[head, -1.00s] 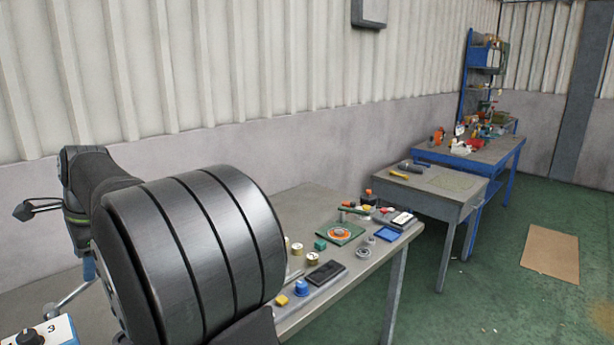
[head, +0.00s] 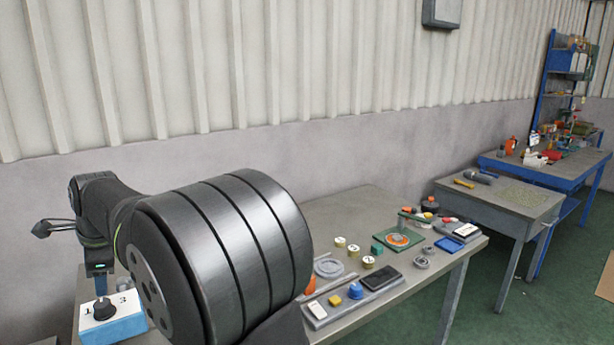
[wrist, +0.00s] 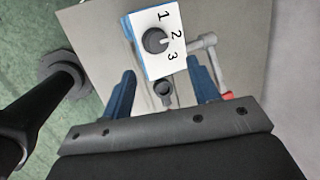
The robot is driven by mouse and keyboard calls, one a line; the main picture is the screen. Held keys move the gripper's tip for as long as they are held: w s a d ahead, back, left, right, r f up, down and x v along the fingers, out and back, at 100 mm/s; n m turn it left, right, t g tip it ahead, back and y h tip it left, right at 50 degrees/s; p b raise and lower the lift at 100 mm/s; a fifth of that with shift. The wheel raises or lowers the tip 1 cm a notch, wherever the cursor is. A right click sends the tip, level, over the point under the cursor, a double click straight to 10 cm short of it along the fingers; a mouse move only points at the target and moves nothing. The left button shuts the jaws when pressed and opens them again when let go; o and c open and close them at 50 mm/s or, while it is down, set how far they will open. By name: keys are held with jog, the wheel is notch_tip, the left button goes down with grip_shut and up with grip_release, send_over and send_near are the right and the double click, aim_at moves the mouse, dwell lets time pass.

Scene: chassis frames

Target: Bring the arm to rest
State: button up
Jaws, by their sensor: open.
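My gripper (wrist: 162,92) is open in the wrist view, with its two blue fingers apart. A blue box with a white top (wrist: 172,62), a dark knob and the numbers 1, 2 and 3 lies beyond the fingertips. A grey ring-like part (wrist: 164,90) shows between the fingers; I cannot tell whether they touch it. In the head view, my gripper is at the lower left, just behind the knob box (head: 126,327), and its fingertips are mostly hidden. My large dark arm link (head: 215,250) covers part of the workbench.
The workbench (head: 345,212) holds a green board with an orange ring (head: 399,239), a dark phone-like block (head: 380,278) and several small parts on its right side. Its back middle is clear. A grey side table (head: 505,192) stands further right. A grey crank-like handle (wrist: 203,43) is beside the box.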

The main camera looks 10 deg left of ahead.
jog(key=w+v, duration=0.1)
jog(key=v, duration=0.7)
jog(key=w+f+g, duration=0.4)
jog(key=w+g, duration=0.1)
jog(key=shift+w+d+y, duration=0.3)
jog(key=shift+w+y, duration=0.1)
jog(key=shift+f, duration=0.15)
